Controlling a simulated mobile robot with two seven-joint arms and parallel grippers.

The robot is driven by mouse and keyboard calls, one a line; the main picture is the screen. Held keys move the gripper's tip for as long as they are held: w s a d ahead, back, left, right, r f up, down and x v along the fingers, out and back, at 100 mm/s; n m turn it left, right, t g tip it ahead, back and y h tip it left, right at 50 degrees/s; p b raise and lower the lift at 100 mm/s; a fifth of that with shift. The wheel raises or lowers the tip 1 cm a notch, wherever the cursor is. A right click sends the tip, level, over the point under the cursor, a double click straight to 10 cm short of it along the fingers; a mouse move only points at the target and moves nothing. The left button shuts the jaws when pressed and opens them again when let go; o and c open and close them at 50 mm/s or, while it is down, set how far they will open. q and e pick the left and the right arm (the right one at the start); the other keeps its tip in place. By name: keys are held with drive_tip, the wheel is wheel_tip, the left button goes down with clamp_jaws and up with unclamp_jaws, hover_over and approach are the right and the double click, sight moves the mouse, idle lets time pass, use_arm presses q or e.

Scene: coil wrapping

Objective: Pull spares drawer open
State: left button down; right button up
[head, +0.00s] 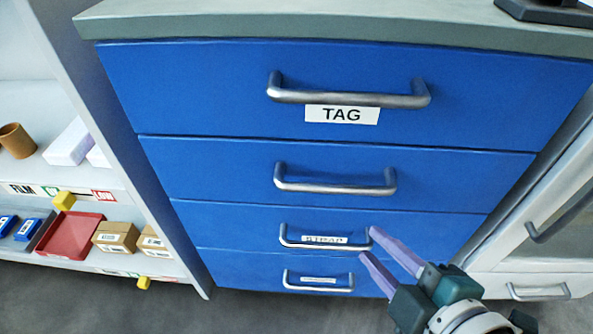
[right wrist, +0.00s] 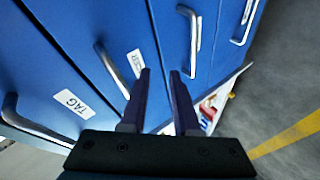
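A blue drawer cabinet (head: 330,160) stands in front of me with several shut drawers, each with a metal bar handle. The top label reads TAG; the third (head: 325,240) seems to read STRAP. The lowest label (head: 318,280) is too small to read, so I cannot tell which drawer is the spares drawer. My right gripper (head: 366,243) is open, with its lavender fingertips by the right end of the third handle (head: 325,246). In the right wrist view the fingers (right wrist: 160,73) are apart with nothing held between them. My left gripper is out of view.
Shelves at the left hold a red tray (head: 70,236), small cartons (head: 116,237) and yellow blocks. A pale cabinet (head: 545,225) with metal handles stands at the right. The grey worktop (head: 330,22) overhangs the drawers. Grey floor with a yellow line (right wrist: 285,138) lies clear.

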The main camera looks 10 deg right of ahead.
sight(320, 287)
wheel_tip(320, 287, down, 29)
drive_tip(key=s+a+n+t+b, duration=0.1)
drive_tip(key=a+n+t+b, duration=0.3)
drive_tip(key=b, duration=2.2)
drive_tip(key=shift+n+g+y, duration=0.3)
drive_tip(key=shift+n+y, duration=0.1)
drive_tip(key=b+x, duration=0.2)
drive_tip(key=x, duration=0.1)
drive_tip(key=d+b+x, duration=0.1)
drive_tip(key=b+x, duration=0.1)
drive_tip(key=x, duration=0.1)
drive_tip(key=b+x, duration=0.1)
drive_tip(key=x, duration=0.1)
drive_tip(key=shift+w+d+f+b, duration=0.3)
drive_tip(key=shift+w+f+b, duration=0.1)
drive_tip(key=shift+w, duration=0.45)
drive_tip(key=shift+c, duration=0.3)
clamp_jaws()
